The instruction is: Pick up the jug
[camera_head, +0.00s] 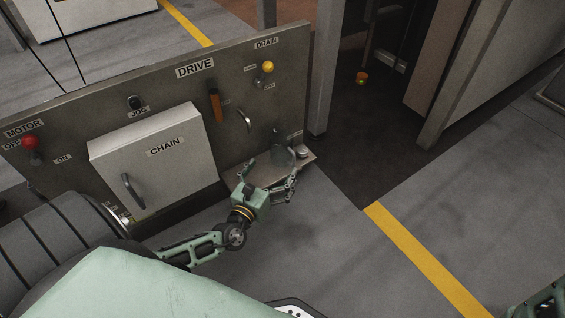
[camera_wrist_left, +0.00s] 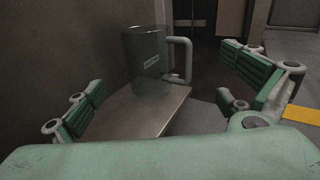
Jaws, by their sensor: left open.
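My left gripper (camera_head: 270,172) is open in front of the jug. In the left wrist view the fingers of my left gripper (camera_wrist_left: 165,85) are spread to either side, with the jug ahead between them, not gripped. Part of my right gripper (camera_head: 540,302) shows at the bottom right corner; its jaws are not clear.
The panel (camera_head: 180,97) carries a CHAIN box (camera_head: 160,155), a red MOTOR knob (camera_head: 29,142), an orange DRIVE handle (camera_head: 214,105) and a yellow DRAIN knob (camera_head: 267,67). Open floor lies to the right.

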